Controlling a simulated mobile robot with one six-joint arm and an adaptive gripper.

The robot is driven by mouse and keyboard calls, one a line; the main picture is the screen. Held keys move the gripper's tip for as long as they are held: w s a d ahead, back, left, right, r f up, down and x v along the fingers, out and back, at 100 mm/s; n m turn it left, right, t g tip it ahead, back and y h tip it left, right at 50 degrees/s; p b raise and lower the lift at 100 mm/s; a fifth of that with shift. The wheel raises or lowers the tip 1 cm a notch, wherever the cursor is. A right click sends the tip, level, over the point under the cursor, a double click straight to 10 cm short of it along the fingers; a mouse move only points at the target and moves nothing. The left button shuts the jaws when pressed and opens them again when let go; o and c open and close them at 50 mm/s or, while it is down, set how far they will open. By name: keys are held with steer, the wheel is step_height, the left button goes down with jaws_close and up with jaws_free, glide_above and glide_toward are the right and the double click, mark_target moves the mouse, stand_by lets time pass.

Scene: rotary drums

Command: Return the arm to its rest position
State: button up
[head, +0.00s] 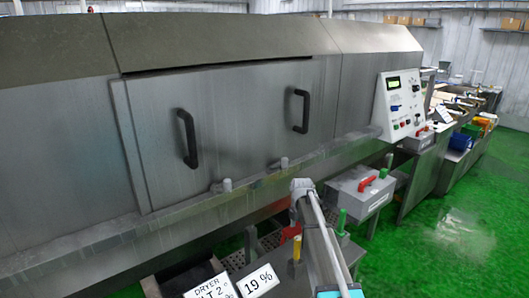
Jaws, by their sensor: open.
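My arm (322,240) shows at the bottom centre of the head view. Its grey links run up from a light-blue joint cap (340,292) at the bottom edge to a rounded grey joint (300,186) in front of the machine's lower ledge. The links stand close together. I cannot make out my gripper or its fingers anywhere in this view, and I see no object held.
A large grey drum machine (235,130) with two black handles fills the left and middle. A control panel (400,105) is on its right end. A grey box with a red handle (361,192) is right of my arm. Signs (258,281) stand left. Green floor (445,245) is open at right.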

steer(key=s+f+m+b, duration=0.3)
steer(key=s+m, duration=0.9)
steer(key=s, duration=0.2)
steer(key=s+f+m+b, duration=0.2)
steer(key=s+f+m, duration=0.1)
steer(key=s+m, duration=0.9)
steer(key=s, duration=0.2)
steer(key=shift+s+a+m+b, duration=0.2)
steer(key=shift+s+m+b, duration=0.1)
steer(key=shift+s+b, duration=0.1)
steer(key=shift+c, duration=0.2)
steer(key=shift+c, duration=1)
